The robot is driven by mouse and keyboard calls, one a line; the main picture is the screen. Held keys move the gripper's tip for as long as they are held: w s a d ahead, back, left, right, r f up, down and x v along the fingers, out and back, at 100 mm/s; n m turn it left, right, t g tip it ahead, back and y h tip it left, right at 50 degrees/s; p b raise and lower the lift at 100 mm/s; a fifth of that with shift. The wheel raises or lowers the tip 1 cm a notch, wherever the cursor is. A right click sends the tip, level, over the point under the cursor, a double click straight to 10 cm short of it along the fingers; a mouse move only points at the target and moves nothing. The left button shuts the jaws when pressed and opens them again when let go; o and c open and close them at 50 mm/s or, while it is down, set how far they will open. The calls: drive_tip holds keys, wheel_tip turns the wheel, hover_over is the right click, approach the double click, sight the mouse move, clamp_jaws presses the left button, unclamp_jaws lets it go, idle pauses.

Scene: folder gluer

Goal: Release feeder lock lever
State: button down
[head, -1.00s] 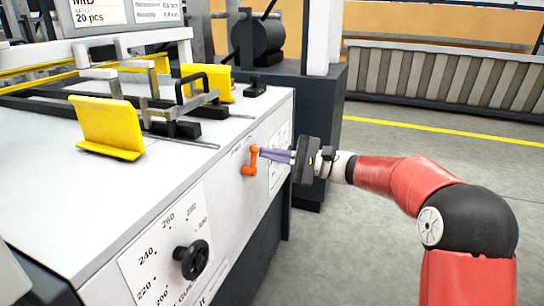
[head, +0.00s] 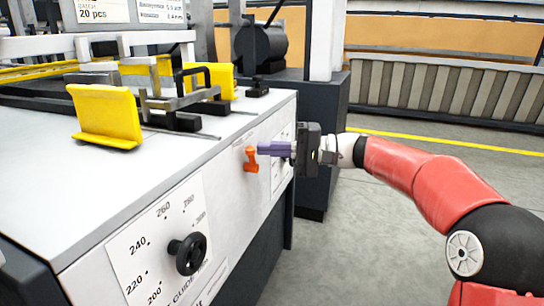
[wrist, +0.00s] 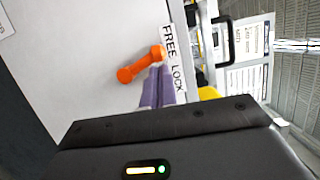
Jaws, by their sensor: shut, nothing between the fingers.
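The orange feeder lock lever (head: 251,160) sits on the white side panel of the machine. In the wrist view the lever (wrist: 139,66) has a round hub beside the FREE LOCK label (wrist: 174,58), and its arm reaches away to the lower left. My gripper (head: 262,148), with purple fingers, points at the lever from the right in the head view. Nothing is between the fingers.
A black handwheel (head: 188,254) with a numbered dial stands out from the same panel, nearer the camera. Yellow guides (head: 105,115) sit on the machine top. Grey floor (head: 370,240) is open to the right of the machine.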

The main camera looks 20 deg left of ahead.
drive_tip(key=shift+s+n, duration=0.2)
drive_tip(key=shift+n, duration=0.2)
drive_tip(key=shift+r, duration=0.1)
idle(0.3)
